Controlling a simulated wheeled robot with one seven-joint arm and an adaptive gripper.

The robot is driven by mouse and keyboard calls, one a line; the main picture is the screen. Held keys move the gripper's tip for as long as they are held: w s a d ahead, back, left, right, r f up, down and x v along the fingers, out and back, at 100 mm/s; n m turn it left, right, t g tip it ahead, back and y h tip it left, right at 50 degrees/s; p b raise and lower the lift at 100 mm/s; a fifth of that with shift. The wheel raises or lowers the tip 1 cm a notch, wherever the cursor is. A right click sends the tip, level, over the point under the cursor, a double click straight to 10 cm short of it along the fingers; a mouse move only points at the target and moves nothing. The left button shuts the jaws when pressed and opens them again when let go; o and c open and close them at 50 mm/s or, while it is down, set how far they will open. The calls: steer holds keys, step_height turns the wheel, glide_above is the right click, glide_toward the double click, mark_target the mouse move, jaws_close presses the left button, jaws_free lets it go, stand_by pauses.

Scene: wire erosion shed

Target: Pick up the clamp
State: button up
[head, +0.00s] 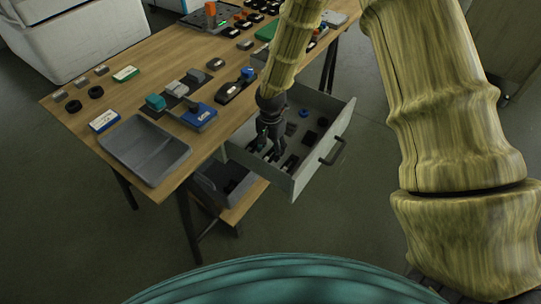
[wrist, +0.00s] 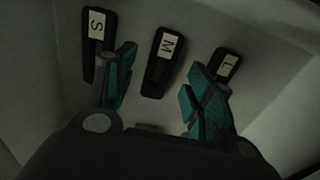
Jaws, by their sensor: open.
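My gripper (head: 272,143) reaches down into an open grey drawer (head: 318,172) under the table's right edge. In the wrist view my gripper (wrist: 162,78) is open, its two teal-padded fingers apart with nothing between the pads. Below it on the drawer floor lie three dark, narrow pieces with white labels: one marked S (wrist: 97,40) at left, one marked M (wrist: 161,62) in the middle, one marked L (wrist: 226,66) at right. The M piece shows between the fingers; the fingers partly hide the S and L pieces. I cannot tell for certain which piece is the clamp.
The drawer walls stand close around my gripper. A blue ring (head: 303,113) and dark blocks (head: 310,137) lie in the drawer. On the wooden table (head: 150,103) are a grey tray (head: 146,172), blue-and-white boxes, black rings and small blocks. A lower shelf bin (head: 222,188) sits beneath.

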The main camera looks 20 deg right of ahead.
steer(key=shift+f, duration=0.95)
steer(key=shift+c, duration=0.4)
steer(key=c, duration=1)
jaws_close()
steer(key=shift+r, duration=0.1)
